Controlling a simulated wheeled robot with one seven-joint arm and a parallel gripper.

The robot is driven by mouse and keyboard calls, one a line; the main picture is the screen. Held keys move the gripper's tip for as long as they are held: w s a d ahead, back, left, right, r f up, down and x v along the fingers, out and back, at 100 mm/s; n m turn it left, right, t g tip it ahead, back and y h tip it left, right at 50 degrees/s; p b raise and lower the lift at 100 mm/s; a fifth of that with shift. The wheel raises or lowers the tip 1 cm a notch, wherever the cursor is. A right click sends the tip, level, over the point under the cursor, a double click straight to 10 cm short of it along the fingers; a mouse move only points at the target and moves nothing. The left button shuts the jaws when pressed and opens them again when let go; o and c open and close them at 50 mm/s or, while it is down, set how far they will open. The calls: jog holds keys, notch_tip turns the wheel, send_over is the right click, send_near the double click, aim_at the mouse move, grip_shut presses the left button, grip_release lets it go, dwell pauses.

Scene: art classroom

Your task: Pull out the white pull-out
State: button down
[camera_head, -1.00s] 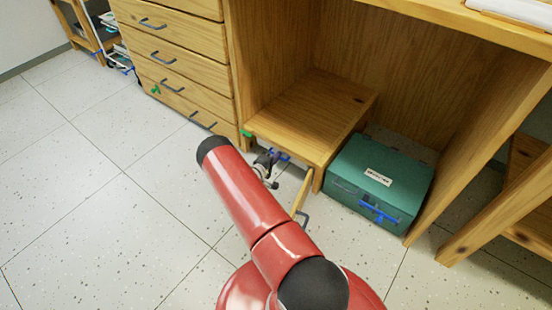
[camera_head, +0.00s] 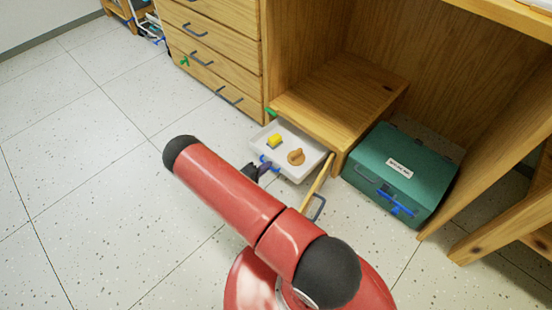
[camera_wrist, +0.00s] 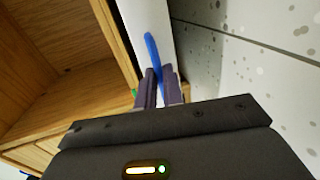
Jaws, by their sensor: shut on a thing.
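The white pull-out (camera_head: 312,153) stands out from under the low wooden shelf inside the desk. A yellow object (camera_head: 275,141) and a round orange-brown object (camera_head: 296,157) lie in it. Its blue handle (camera_head: 266,164) is on the front, and the handle also shows in the wrist view (camera_wrist: 152,49). My gripper (camera_wrist: 159,78) is shut on the blue handle, with the white front just beyond the fingers. In the head view my gripper (camera_head: 256,171) is small and partly hidden by my red arm.
A wooden door (camera_head: 314,184) with a grey handle stands open right of the pull-out. A teal box (camera_head: 405,170) with a blue handle is further right. Wooden drawers (camera_head: 215,45) stand at the left. The tiled floor (camera_head: 90,170) at left is clear.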

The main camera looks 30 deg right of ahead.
jog(key=shift+f+v, duration=0.15)
jog(key=shift+v, duration=0.6)
jog(key=shift+f+v, duration=0.15)
jog(key=shift+v, duration=0.65)
jog(key=c, duration=1.5)
grip_release()
jog(key=shift+c, duration=0.2)
jog(key=v, duration=0.8)
